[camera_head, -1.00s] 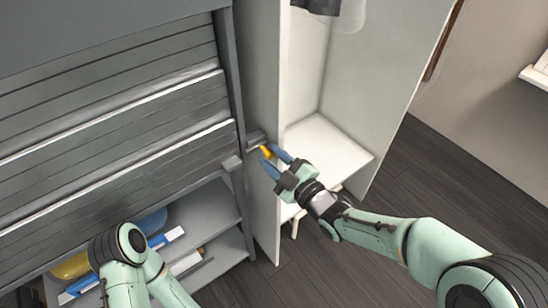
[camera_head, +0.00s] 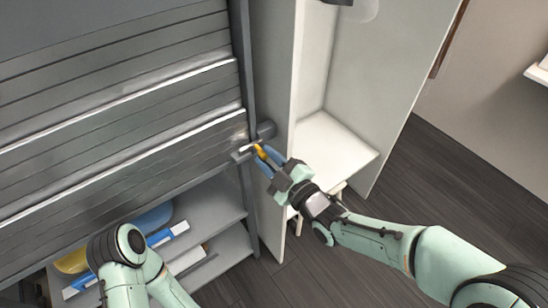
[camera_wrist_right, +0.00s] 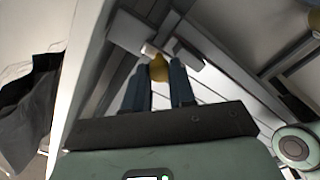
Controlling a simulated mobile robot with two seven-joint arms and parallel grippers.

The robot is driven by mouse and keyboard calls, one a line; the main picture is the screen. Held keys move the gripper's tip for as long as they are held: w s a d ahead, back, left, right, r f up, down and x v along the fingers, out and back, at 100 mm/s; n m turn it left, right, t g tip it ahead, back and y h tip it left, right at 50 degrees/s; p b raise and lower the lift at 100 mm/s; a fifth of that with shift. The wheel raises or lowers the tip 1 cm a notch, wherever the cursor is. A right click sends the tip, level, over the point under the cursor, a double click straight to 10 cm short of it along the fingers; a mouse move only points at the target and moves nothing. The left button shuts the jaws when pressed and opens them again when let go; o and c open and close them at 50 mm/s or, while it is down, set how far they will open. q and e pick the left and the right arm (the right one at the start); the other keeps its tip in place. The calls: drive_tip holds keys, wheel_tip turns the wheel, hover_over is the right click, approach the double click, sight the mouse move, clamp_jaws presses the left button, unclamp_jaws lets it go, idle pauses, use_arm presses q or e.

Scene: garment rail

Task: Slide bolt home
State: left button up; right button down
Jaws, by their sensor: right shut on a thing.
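The bolt has a yellow knob (camera_head: 260,151) and a pale bar (camera_head: 246,148) at the edge of the grey slatted shutter (camera_head: 110,160). Dark brackets sit by it, one on the frame side (camera_head: 265,130) and one on the shutter side (camera_head: 239,157). My right gripper (camera_head: 264,158) is shut on the yellow knob with its blue fingers. In the right wrist view the knob (camera_wrist_right: 158,68) shows between the fingertips, with the pale bar beside it. Whether the bar is fully inside the shutter-side bracket is hard to tell. My left arm is at lower left, its gripper out of view.
An open white wardrobe (camera_head: 335,140) with a dark garment (camera_head: 345,3) stands to the right of the shutter. Grey shelves (camera_head: 215,205) below hold a blue item (camera_head: 150,218) and other goods. Dark floor (camera_head: 420,180) is clear at right.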

drive_tip(key=shift+s+a, duration=0.25)
drive_tip(key=shift+a, duration=0.15)
drive_tip(key=shift+d, duration=0.1)
drive_tip(key=c, duration=1.2)
unclamp_jaws()
drive_tip(key=shift+w+d, duration=0.1)
drive_tip(key=shift+d, duration=0.15)
drive_tip(key=v, duration=1.3)
